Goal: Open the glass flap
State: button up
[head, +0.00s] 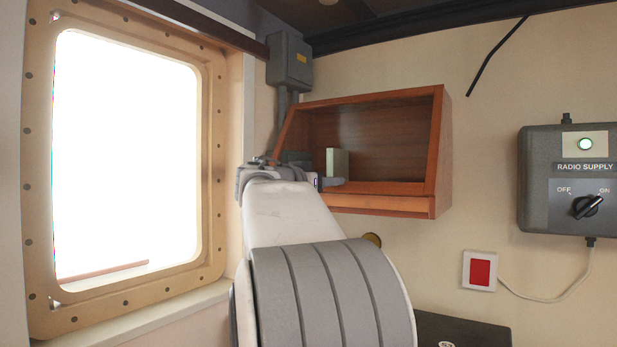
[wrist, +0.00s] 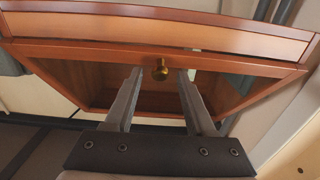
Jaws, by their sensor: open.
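The wooden wall cabinet (head: 436,150) is in the middle of the head view, with a sloping front. Its glass flap is hard to make out; the pane is clear, and I cannot tell from the glass alone how it stands. In the wrist view the cabinet shows upside down, with a wooden rail (wrist: 230,66) and a small round brass knob (wrist: 161,69) on it. My gripper (wrist: 160,76) is open, with one finger on each side of the knob and gaps visible between. In the head view my arm hides most of the gripper and the knob.
A bright window (head: 125,150) is at left. A grey junction box (head: 289,62) is above the cabinet's left end. A pale green object (head: 337,162) shows at the cabinet. A radio supply box (head: 570,180) and a red switch (head: 480,271) are on the right wall.

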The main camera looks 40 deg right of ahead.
grip_shut()
dwell(1.4)
